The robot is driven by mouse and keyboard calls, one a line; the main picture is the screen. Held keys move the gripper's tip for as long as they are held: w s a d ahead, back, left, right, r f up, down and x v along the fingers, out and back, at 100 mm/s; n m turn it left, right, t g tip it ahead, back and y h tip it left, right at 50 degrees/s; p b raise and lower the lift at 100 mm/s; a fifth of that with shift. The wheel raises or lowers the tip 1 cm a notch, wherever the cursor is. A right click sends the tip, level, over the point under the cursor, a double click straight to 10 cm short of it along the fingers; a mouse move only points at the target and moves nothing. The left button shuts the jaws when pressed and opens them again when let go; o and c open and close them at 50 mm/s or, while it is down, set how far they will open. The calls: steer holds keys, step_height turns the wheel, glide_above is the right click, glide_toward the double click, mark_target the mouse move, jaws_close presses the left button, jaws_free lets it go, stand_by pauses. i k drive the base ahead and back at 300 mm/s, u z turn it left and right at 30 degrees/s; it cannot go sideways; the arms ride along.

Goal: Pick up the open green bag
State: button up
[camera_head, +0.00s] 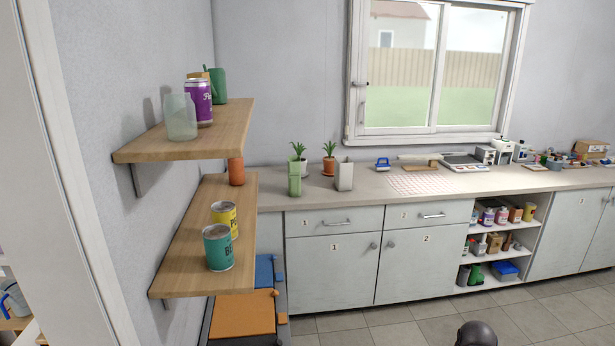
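A light green upright bag (294,179) stands on the counter near its left end, in front of a potted plant. It looks like the open green bag; its top edge is small, so the opening is hard to make out. A similar pale grey bag (344,175) stands to its right, with a gap between them. My gripper is not in view. A dark rounded shape shows at the bottom edge, perhaps part of my arm.
Two wooden shelves (205,140) with cans and a glass stick out at the left, close to the counter's left end. Potted plants (329,160) stand behind the bags. The counter (380,188) front is clear by the bags. Grey floor (400,325) lies open before the cabinets.

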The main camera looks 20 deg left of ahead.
mark_target(294, 178)
steer(key=z, duration=0.4)
steer(key=i, duration=1.95)
steer(key=u, duration=0.35)
steer(key=i, duration=0.75)
steer(key=u, duration=0.8)
steer(key=i, duration=0.55)
steer(key=u, duration=0.2)
